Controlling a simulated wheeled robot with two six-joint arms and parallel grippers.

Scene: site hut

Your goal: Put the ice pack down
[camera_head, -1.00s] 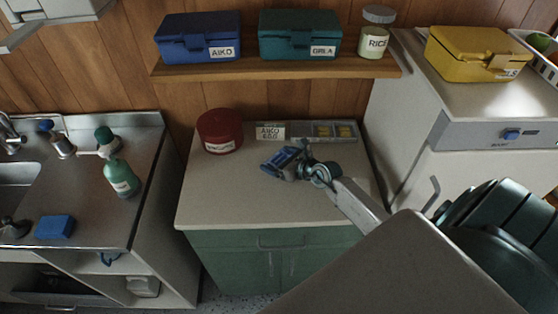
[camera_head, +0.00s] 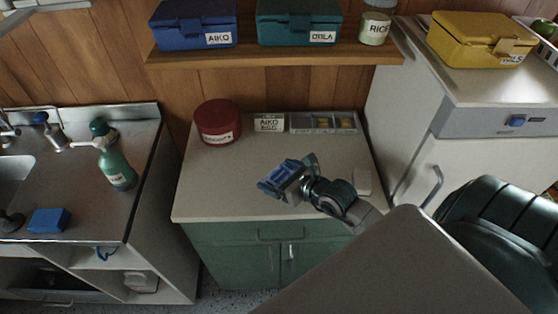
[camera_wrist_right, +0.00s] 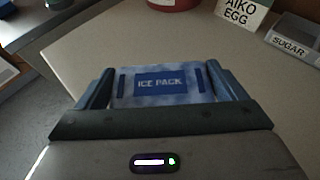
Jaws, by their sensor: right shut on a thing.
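The blue ice pack (camera_head: 279,176) is in my right gripper (camera_head: 292,180), over the middle of the pale counter (camera_head: 222,190). In the right wrist view the label on the ice pack (camera_wrist_right: 160,83) reads upright, and the fingers of my right gripper (camera_wrist_right: 165,92) stand on both sides of it. The gripper is shut on the pack. I cannot tell whether its underside touches the counter. My left gripper is not in view.
At the back of the counter stand a red tin (camera_head: 218,123), an AIKO EGG card (camera_head: 269,122) and a sectioned grey tray (camera_head: 324,123). A small white object (camera_head: 362,182) lies right of my gripper. The counter's left and front parts are clear.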

